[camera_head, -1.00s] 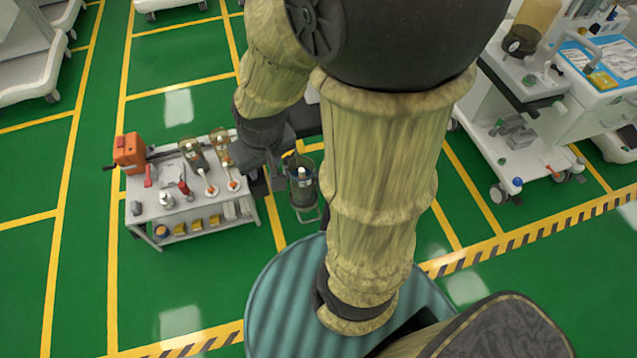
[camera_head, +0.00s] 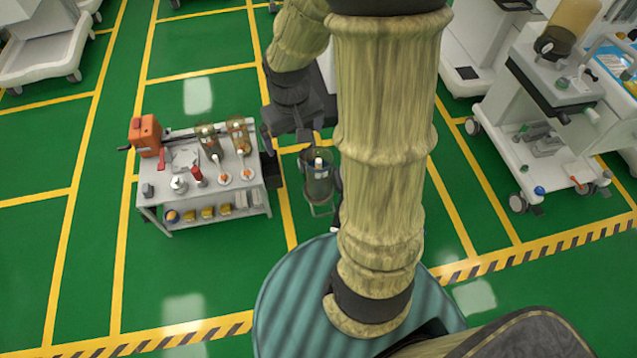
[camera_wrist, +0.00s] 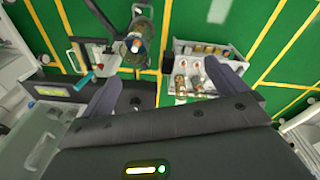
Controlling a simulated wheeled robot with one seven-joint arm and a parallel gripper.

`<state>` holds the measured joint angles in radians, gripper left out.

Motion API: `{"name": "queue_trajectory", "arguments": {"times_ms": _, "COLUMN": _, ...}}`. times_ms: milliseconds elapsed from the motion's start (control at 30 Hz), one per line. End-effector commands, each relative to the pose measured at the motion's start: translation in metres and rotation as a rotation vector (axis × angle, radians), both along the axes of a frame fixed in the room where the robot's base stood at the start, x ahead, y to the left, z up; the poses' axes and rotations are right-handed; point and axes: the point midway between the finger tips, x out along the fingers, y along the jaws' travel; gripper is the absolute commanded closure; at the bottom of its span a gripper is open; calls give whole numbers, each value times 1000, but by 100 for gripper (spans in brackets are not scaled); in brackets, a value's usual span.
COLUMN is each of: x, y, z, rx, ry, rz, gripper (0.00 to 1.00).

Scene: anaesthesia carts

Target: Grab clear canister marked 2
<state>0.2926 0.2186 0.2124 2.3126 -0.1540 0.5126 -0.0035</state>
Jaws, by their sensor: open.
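Two clear, amber-tinted canisters stand at the back of a small grey cart, the left one (camera_head: 207,138) and the right one (camera_head: 238,135). A third clear canister (camera_head: 318,185) sits on a stand to the right of the cart. It also shows at the top of the wrist view (camera_wrist: 138,38). I cannot read a number on any of them. My gripper (camera_head: 287,137) is open and empty, above the gap between the cart and the stand. In the wrist view its fingers (camera_wrist: 163,88) are spread wide, with nothing between them touching.
The cart (camera_head: 208,223) also holds an orange box (camera_head: 146,135), a red-topped bottle (camera_head: 197,176), a white bottle (camera_head: 178,184) and yellow items on its lower shelf. A large white machine (camera_head: 555,150) stands at the right. Green floor is free left of the cart.

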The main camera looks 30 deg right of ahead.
Motion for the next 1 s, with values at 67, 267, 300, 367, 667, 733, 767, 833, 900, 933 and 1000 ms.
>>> {"name": "queue_trajectory", "arguments": {"times_ms": 67, "x": 19, "y": -21, "z": -30, "rx": 4, "ry": 36, "rz": -3, "gripper": 2}}
{"name": "queue_trajectory", "arguments": {"times_ms": 267, "x": 56, "y": -70, "z": -72, "rx": 25, "ry": 91, "rz": -5, "gripper": 2}}
{"name": "queue_trajectory", "arguments": {"times_ms": 300, "x": 60, "y": -78, "z": -77, "rx": 30, "ry": 95, "rz": -8, "gripper": 2}}
{"name": "queue_trajectory", "arguments": {"times_ms": 367, "x": 65, "y": -88, "z": -82, "rx": 35, "ry": 99, "rz": -10, "gripper": 2}}
{"name": "queue_trajectory", "arguments": {"times_ms": 667, "x": 70, "y": -97, "z": -84, "rx": 39, "ry": 104, "rz": -11, "gripper": 2}}
{"name": "queue_trajectory", "arguments": {"times_ms": 733, "x": 70, "y": -97, "z": -84, "rx": 39, "ry": 104, "rz": -11, "gripper": 2}}
{"name": "queue_trajectory", "arguments": {"times_ms": 767, "x": 70, "y": -97, "z": -84, "rx": 39, "ry": 104, "rz": -12, "gripper": 2}}
{"name": "queue_trajectory", "arguments": {"times_ms": 833, "x": 70, "y": -97, "z": -86, "rx": 39, "ry": 105, "rz": -12, "gripper": 2}}
{"name": "queue_trajectory", "arguments": {"times_ms": 900, "x": 70, "y": -97, "z": -92, "rx": 40, "ry": 107, "rz": -12, "gripper": 2}}
{"name": "queue_trajectory", "arguments": {"times_ms": 933, "x": 69, "y": -97, "z": -96, "rx": 41, "ry": 107, "rz": -13, "gripper": 2}}
{"name": "queue_trajectory", "arguments": {"times_ms": 1000, "x": 69, "y": -97, "z": -107, "rx": 41, "ry": 108, "rz": -11, "gripper": 2}}
